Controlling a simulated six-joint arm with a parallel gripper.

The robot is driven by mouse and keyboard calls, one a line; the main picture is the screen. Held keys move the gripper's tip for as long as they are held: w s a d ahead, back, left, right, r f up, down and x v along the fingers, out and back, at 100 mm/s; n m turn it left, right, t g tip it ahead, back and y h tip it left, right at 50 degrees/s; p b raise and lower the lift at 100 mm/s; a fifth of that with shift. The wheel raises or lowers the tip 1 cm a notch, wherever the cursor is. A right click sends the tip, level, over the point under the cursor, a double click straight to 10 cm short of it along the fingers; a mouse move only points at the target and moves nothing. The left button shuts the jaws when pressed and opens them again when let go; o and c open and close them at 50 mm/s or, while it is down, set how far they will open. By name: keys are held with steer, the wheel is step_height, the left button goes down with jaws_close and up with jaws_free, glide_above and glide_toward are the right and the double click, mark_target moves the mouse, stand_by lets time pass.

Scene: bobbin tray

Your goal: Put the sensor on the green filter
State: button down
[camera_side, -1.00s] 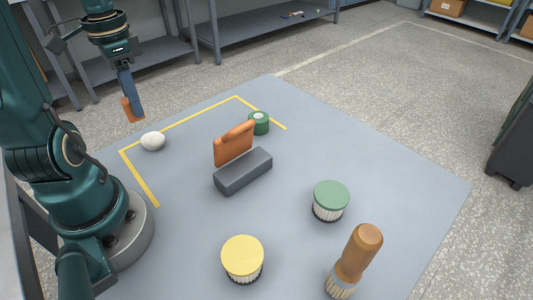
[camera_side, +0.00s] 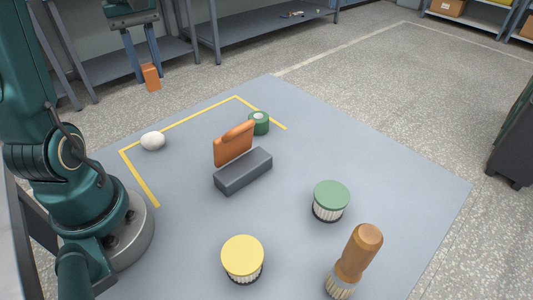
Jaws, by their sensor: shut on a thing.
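My gripper (camera_side: 147,70) is at the upper left in the side view, raised above and beyond the mat's far left edge. It is shut on a small orange block, which I take to be the sensor (camera_side: 151,78); its lower part shows below the fingers. The green filter (camera_side: 331,195) stands upright on the mat right of centre, with a flat green top, a pale pleated side and a dark base. Its top is bare. My gripper is far from it, up and to the left.
On the grey mat (camera_side: 200,245) stand a yellow filter (camera_side: 242,257), a wooden-handled brush (camera_side: 358,252), a dark grey block (camera_side: 243,172) with an upright orange piece (camera_side: 234,145), a green spool (camera_side: 259,123) and a white lump (camera_side: 153,141). The mat's right side is clear.

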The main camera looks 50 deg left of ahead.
steer(key=w+d+r+n, duration=0.2)
steer(key=w+d+n, duration=0.3)
steer(key=w+n, duration=0.15)
glide_above(329, 193)
steer(key=f, duration=0.7)
steer(key=shift+a+f, duration=0.3)
steer(key=shift+a, duration=0.1)
steer(key=shift+d+f, duration=0.3)
steer(key=shift+d, duration=0.1)
steer(key=shift+f, duration=1.95)
steer(key=shift+f, duration=0.1)
steer(key=c, duration=0.6)
jaws_free()
